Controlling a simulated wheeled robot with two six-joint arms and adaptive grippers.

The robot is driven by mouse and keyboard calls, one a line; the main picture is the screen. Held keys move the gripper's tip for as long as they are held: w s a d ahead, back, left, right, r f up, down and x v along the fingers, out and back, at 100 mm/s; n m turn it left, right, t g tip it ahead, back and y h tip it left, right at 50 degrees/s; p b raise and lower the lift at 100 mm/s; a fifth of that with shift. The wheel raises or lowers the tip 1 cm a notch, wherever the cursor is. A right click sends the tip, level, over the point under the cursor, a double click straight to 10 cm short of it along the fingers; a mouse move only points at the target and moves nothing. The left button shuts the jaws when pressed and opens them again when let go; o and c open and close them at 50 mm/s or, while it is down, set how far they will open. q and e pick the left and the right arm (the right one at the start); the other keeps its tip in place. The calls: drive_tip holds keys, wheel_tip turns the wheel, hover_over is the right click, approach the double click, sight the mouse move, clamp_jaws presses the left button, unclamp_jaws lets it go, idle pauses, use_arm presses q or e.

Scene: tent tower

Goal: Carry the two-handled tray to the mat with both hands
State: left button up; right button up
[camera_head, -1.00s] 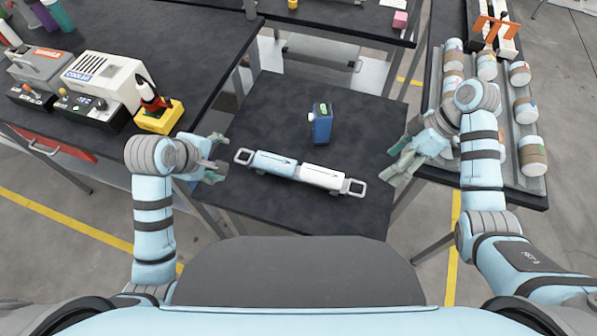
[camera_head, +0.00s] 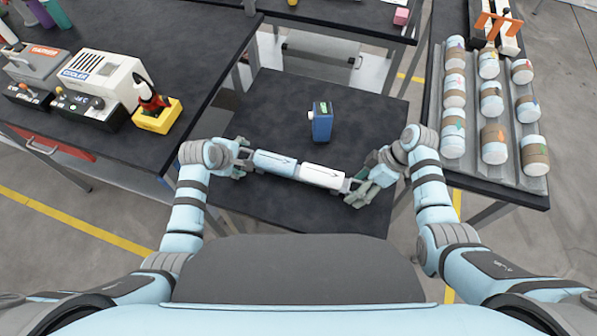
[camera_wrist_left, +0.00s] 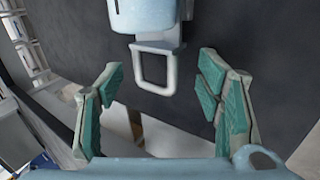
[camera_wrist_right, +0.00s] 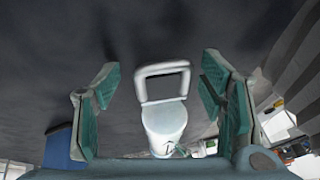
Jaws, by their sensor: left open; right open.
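The two-handled tray is a long, narrow piece, light blue on its left half and white on its right half (camera_head: 322,175), with a grey loop handle at each end. It lies on the dark table (camera_head: 280,218). My left gripper (camera_head: 243,158) is open at the left handle; in the left wrist view the handle (camera_wrist_left: 155,70) sits between the spread green fingers, just ahead of them. My right gripper (camera_head: 357,190) is open at the right handle; in the right wrist view that handle (camera_wrist_right: 162,82) lies between its spread fingers. I cannot make out a mat.
A blue box-like object (camera_head: 321,124) stands on the table behind the tray. A bench with machines and a yellow block (camera_head: 158,116) is on the left. A rack of several striped jars (camera_head: 492,102) is on the right.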

use_arm(q)
drive_tip(key=shift+s, duration=0.1)
drive_tip(key=shift+c, duration=0.4)
use_arm(e)
drive_tip(key=shift+s, duration=0.1)
drive_tip(key=shift+c, duration=0.4)
